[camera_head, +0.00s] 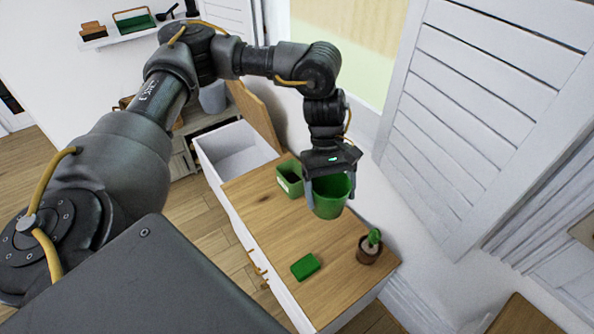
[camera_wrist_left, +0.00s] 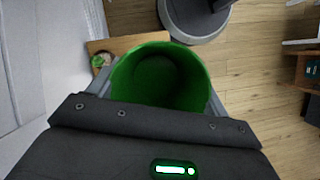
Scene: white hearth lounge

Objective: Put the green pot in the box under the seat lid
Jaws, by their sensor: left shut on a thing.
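The green pot (camera_head: 330,199) is round and empty, and my left gripper (camera_head: 329,187) is shut on it from above. It appears held above the wooden bench top, but the gap below it is hard to judge. In the left wrist view the pot (camera_wrist_left: 160,78) fills the space between the fingers (camera_wrist_left: 155,95). The white box (camera_head: 232,152) under the seat lid is at the left end of the bench, open and seemingly empty. Its wooden lid (camera_head: 254,115) stands raised at the back. My right gripper is not in view.
A square green container (camera_head: 289,178) stands on the bench (camera_head: 325,245) between the box and the held pot. A green block (camera_head: 305,267) and a small potted cactus (camera_head: 369,247) are at the near end. White shutters (camera_head: 480,110) rise behind the bench.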

